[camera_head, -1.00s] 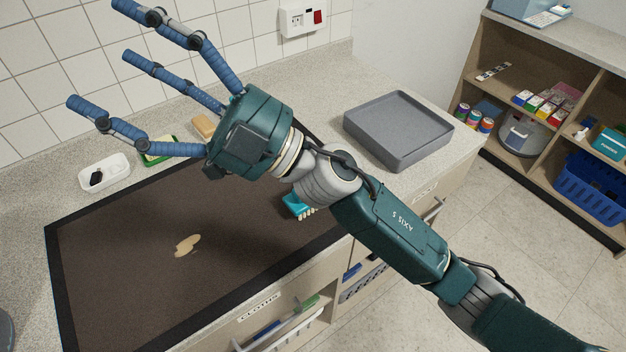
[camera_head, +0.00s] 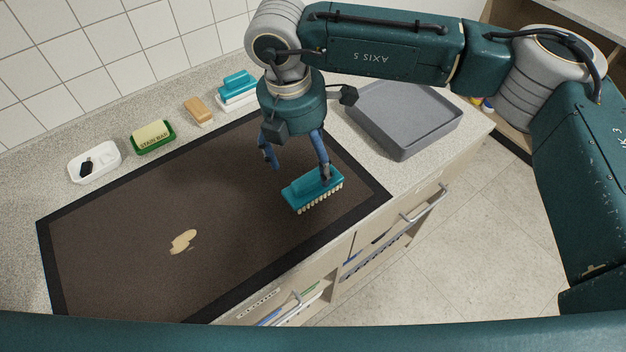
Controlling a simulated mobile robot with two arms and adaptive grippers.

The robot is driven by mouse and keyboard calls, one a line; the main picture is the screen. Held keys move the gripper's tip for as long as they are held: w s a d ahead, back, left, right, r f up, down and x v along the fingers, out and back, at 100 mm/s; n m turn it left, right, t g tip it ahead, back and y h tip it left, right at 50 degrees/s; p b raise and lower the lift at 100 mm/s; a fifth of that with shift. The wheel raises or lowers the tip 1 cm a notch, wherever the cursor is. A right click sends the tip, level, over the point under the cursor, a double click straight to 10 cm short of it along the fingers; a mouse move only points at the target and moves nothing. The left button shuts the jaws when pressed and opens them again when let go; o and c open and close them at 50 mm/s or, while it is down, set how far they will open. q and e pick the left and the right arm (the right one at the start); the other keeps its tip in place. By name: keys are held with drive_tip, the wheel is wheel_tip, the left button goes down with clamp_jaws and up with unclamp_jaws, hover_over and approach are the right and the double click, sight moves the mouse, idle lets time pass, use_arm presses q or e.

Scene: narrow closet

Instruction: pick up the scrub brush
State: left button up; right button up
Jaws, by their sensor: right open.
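The scrub brush (camera_head: 314,195) has a teal body and pale bristles. It lies bristles down on the dark brown mat (camera_head: 120,255), near the mat's right end. My right gripper (camera_head: 298,178) points down just above and behind the brush. Its blue fingers are spread. One finger is left of the brush, and another overlaps the brush's top in the view, so I cannot tell whether it touches. Any further finger is hidden. My left gripper is not in view.
A grey tray (camera_head: 408,150) stands right of the mat. The mat's left part is clear.

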sight(309, 171)
drive_tip(key=shift+d+f, duration=0.1)
drive_tip(key=shift+f, duration=0.35)
drive_tip(key=f+p, duration=0.2)
drive_tip(key=f, duration=0.1)
drive_tip(key=f+p, duration=0.1)
drive_tip(key=shift+d+f, duration=0.3)
drive_tip(key=shift+f, duration=0.5)
drive_tip(key=shift+c, duration=0.5)
drive_tip(key=c, duration=1.2)
